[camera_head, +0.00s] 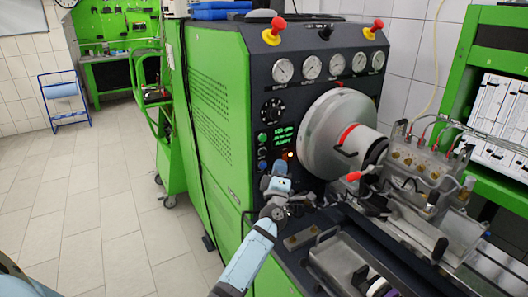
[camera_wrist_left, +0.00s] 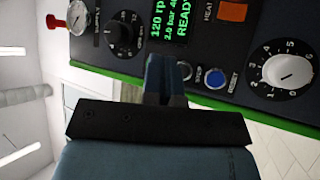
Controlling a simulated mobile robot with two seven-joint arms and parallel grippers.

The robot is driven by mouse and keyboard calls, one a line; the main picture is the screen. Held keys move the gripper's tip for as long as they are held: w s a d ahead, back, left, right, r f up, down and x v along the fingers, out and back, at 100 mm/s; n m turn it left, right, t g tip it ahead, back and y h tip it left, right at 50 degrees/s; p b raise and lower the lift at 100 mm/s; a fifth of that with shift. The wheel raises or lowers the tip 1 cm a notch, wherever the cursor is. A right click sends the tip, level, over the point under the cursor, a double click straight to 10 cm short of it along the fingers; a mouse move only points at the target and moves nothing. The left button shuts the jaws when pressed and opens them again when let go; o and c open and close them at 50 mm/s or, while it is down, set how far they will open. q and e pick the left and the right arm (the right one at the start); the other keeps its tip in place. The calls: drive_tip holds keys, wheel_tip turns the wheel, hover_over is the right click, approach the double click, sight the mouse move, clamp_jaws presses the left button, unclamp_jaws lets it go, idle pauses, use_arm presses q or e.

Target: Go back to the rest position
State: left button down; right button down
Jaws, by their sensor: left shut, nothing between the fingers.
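My left gripper (camera_head: 279,180) is raised in front of the test bench's dark control panel, below the green display (camera_head: 284,138). In the left wrist view its fingers (camera_wrist_left: 165,68) are together, with nothing between them. A blue RESET button (camera_wrist_left: 215,78) is beside the fingertips. I cannot tell whether the fingers touch the panel. My right gripper is not in view.
The green test bench (camera_head: 210,95) carries a large silver drum (camera_head: 325,130) and a metal pump block (camera_head: 420,170) right of my gripper. Gauges and red stop knobs line its top. A grey tray (camera_head: 340,262) lies in front. The tiled floor at the left (camera_head: 110,220) is clear.

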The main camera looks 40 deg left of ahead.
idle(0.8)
use_arm(q)
drive_tip(key=s+d+f+m+g+h+p, duration=0.3)
drive_tip(key=s+d+f+m+h, duration=0.4)
drive_tip(key=s+d+f+m, duration=0.4)
drive_tip(key=s+d+f+m+g+h+p, duration=0.25)
drive_tip(key=s+d+f+m+h, duration=0.5)
drive_tip(key=s, duration=0.55)
drive_tip(key=s+d+f+m+g+p, duration=0.1)
drive_tip(key=s+f+m+g, duration=0.1)
drive_tip(key=s, duration=0.4)
drive_tip(key=s+d+f+m+g, duration=0.2)
drive_tip(key=s, duration=0.5)
drive_tip(key=shift+p, duration=0.35)
drive_tip(key=shift+s+y, duration=0.1)
drive_tip(key=shift+y, duration=0.15)
